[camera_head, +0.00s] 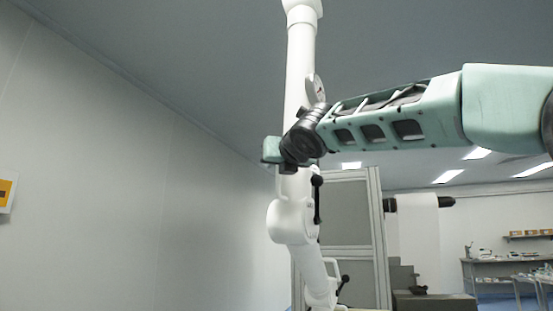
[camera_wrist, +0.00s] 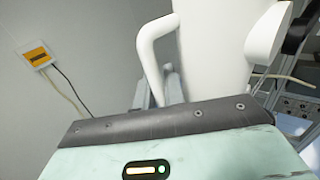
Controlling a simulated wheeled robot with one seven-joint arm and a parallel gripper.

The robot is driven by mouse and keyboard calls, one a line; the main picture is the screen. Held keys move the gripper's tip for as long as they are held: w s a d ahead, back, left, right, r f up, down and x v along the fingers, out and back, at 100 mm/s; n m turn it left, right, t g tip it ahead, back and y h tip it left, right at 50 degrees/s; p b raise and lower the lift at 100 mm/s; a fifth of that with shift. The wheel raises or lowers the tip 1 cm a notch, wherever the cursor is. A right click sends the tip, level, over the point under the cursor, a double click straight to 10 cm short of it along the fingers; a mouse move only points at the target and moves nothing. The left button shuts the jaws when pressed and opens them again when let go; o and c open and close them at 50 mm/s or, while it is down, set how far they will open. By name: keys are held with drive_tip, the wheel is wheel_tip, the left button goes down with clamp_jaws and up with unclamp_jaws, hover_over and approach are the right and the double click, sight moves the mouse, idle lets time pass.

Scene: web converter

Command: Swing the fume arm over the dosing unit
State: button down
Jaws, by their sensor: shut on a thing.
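The fume arm (camera_head: 287,215) is a white jointed tube that runs from the top of the head view down to its lower middle, with dark knobs at its joints. In the wrist view its tube (camera_wrist: 212,55) fills the upper middle, and a white loop handle (camera_wrist: 148,48) stands out on its left. My gripper (camera_wrist: 158,90) is shut on this handle, its grey fingers at the handle's lower end; the exact contact is partly hidden by the gripper body. In the head view my gripper body (camera_head: 271,150) shows beside the tube. I cannot clearly pick out the dosing unit.
A grey framed cabinet (camera_head: 348,220) stands behind the fume arm. A machine with a white web roll (camera_head: 415,235) is to its right. Shelves and tables (camera_head: 510,270) stand at the far right. A plain wall with a yellow sign (camera_head: 5,193) is on the left, with clear space before it.

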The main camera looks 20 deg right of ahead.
drive_tip(key=shift+s+a+f+y, duration=0.1)
drive_tip(key=shift+s+a+y, duration=0.1)
drive_tip(key=shift+s, duration=0.55)
drive_tip(key=shift+s+a+y, duration=0.1)
drive_tip(key=shift+s+a, duration=0.05)
drive_tip(key=shift+s, duration=0.55)
drive_tip(key=c, duration=1.5)
unclamp_jaws()
drive_tip(key=shift+s+a, duration=0.15)
drive_tip(key=shift+a, duration=0.05)
drive_tip(key=shift+d, duration=0.1)
drive_tip(key=shift+d, duration=0.2)
drive_tip(key=shift+s+d+b, duration=0.15)
drive_tip(key=shift+s+b, duration=1.45)
drive_tip(key=shift+s, duration=1.3)
drive_tip(key=shift+s+d+b, duration=0.15)
drive_tip(key=shift+s+b, duration=1.45)
drive_tip(key=shift+s, duration=1.25)
drive_tip(key=shift+s+d+b, duration=0.15)
drive_tip(key=shift+s+b, duration=1.45)
drive_tip(key=shift+s, duration=1.3)
